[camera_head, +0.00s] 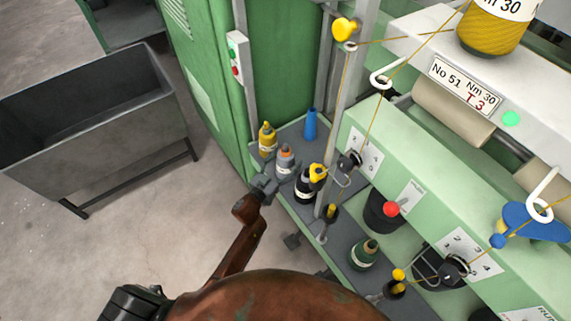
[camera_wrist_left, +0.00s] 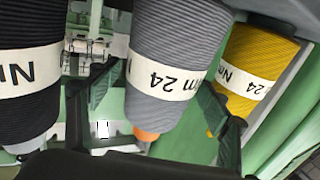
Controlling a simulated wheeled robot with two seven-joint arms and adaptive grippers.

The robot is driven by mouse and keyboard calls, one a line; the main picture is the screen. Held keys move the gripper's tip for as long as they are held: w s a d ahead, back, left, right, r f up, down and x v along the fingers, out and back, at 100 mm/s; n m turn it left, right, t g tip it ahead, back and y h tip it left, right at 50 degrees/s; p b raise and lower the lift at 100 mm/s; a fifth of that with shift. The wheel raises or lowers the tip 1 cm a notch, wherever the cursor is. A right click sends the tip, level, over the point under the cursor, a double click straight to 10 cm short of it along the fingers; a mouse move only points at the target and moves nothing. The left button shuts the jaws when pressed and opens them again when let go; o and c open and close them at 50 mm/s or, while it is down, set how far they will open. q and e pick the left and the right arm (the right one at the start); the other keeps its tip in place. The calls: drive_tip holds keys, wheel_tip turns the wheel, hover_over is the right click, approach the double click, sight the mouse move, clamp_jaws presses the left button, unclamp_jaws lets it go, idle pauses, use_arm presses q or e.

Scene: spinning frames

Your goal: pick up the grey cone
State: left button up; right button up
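The grey cone (camera_head: 285,163) stands upright on the grey shelf (camera_head: 342,232) of the machine, with a white "24" band and an orange tip. My left gripper (camera_head: 268,184) is open right beside it in the head view. In the left wrist view the grey cone (camera_wrist_left: 178,55) appears tip down between the two spread dark fingers, one on each side. I cannot tell whether either finger touches it. A yellow cone (camera_wrist_left: 258,72) and a black cone (camera_wrist_left: 28,70) flank it closely in that view. My right gripper is not in view.
In the head view, the yellow cone (camera_head: 267,138), a blue empty tube (camera_head: 310,124) and the black cone (camera_head: 306,187) stand close around. A grey upright post (camera_head: 343,110) rises right of them. A dark grey bin (camera_head: 95,125) stands left, with open floor between.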

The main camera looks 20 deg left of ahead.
sight(286, 145)
use_arm(q)
drive_tip(key=c, duration=1.5)
drive_tip(key=shift+r, duration=0.1)
wheel_tip(286, 145, up, 10)
drive_tip(key=p, duration=0.4)
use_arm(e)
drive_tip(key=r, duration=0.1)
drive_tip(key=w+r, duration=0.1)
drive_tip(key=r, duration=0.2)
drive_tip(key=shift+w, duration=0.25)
